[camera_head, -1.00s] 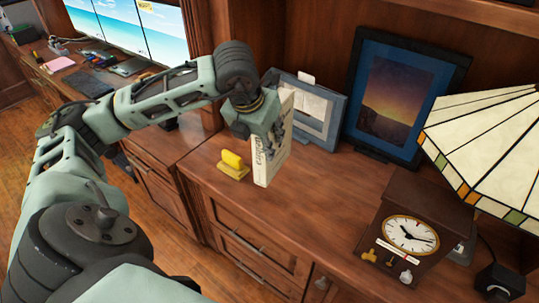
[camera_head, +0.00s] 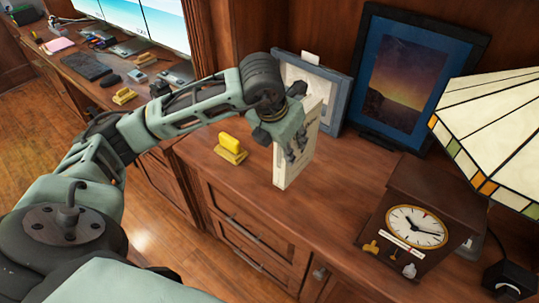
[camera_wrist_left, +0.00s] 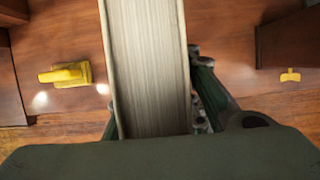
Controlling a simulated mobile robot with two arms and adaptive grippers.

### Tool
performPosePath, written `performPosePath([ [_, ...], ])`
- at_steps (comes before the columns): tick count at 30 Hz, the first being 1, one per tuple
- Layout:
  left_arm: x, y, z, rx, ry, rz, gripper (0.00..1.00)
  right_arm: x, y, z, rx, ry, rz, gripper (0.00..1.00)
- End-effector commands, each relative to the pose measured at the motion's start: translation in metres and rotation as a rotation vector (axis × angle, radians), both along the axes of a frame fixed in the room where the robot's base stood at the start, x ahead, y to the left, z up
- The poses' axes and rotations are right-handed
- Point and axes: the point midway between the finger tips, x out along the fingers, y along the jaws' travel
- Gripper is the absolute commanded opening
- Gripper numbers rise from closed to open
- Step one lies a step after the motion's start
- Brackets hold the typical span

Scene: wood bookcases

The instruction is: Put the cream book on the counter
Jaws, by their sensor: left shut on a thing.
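The cream book (camera_head: 285,168) is upright at the counter, just right of a yellow object. My left gripper (camera_head: 296,140) is shut on the cream book from above. In the left wrist view the book's page block (camera_wrist_left: 147,70) fills the middle, with a gripper finger (camera_wrist_left: 205,95) along its right side. The wooden counter (camera_head: 330,220) lies under the book; I cannot tell whether the book's lower edge touches it. My right gripper is not in view.
A yellow stamp-like object (camera_head: 230,149) stands left of the book. Behind are a grey-framed picture (camera_head: 337,95) and a sunset picture (camera_head: 405,88). A clock (camera_head: 415,215) and lamp (camera_head: 495,130) stand right. Counter between book and clock is clear.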

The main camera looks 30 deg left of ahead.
Motion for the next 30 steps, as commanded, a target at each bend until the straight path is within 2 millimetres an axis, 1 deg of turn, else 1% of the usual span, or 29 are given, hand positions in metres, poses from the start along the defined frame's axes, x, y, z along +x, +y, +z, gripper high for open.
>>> performPosePath([
  [1, 0.002, 0.013, -0.003, 0.001, -0.001, 0.007, 0.0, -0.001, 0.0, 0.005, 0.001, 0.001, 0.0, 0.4],
  [4, 0.005, 0.032, -0.014, 0.001, -0.002, 0.005, 0.0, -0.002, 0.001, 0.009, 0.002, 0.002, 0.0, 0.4],
  [6, 0.006, 0.042, -0.021, 0.001, -0.004, 0.004, 0.0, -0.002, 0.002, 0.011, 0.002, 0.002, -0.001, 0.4],
  [10, 0.009, 0.055, -0.03, -0.002, -0.006, 0.001, 0.0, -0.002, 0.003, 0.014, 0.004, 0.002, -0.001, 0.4],
  [14, 0.01, 0.059, -0.035, -0.002, -0.007, -0.001, 0.0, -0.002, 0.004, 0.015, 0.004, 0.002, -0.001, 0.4],
  [21, 0.009, 0.059, -0.064, -0.003, -0.004, 0.0, 0.0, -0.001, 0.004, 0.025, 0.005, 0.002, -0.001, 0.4],
  [24, 0.009, 0.059, -0.072, -0.002, -0.006, -0.001, 0.0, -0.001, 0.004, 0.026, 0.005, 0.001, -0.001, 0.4],
  [30, 0.01, 0.059, -0.073, -0.002, -0.008, -0.001, 0.0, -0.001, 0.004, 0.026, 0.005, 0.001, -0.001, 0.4],
])
